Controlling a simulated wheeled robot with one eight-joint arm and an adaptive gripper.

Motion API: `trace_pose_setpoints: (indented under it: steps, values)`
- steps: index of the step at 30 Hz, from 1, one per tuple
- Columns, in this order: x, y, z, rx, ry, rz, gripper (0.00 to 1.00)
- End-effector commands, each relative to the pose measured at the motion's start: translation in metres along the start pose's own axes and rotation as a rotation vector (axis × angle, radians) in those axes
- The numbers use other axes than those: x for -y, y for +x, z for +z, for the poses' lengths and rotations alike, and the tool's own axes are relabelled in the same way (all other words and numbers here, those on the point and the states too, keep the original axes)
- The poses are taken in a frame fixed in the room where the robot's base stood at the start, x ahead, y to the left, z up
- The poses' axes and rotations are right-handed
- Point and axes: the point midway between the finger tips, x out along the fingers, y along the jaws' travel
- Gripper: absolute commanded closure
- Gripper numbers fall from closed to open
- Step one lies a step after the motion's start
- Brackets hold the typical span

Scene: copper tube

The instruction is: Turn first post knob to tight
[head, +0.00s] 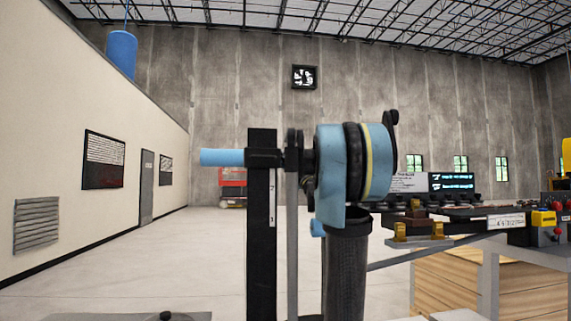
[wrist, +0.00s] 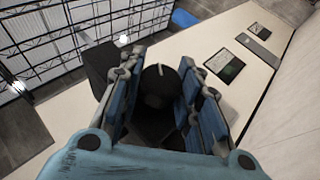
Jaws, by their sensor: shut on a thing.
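In the wrist view, my gripper (wrist: 158,84) has its two blue-padded fingers on either side of a dark round knob (wrist: 156,80). It is shut on this knob. A short pale line on the knob's top points roughly up in the picture. The lower part of the knob and whatever it sits on are dark and hard to make out.
In the head view, a bench (head: 490,275) on the right carries a dark rail, brass-coloured blocks (head: 400,232), a yellow block (head: 543,218) and a lit display (head: 451,182). Wooden panels (head: 465,285) stand under it. Open floor (head: 110,270) lies to the left.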

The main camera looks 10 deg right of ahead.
Motion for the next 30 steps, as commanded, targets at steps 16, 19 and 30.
trace_pose_setpoints:
  steps: [16,19,30]
  values:
    - [0.0008,-0.0009,0.0013,0.004,0.162,-0.406,0.93]
    - [0.0007,-0.0008,0.0012,0.004,0.191,-0.476,0.93]
    - [0.0010,0.0000,0.0014,0.003,0.291,-0.715,0.93]
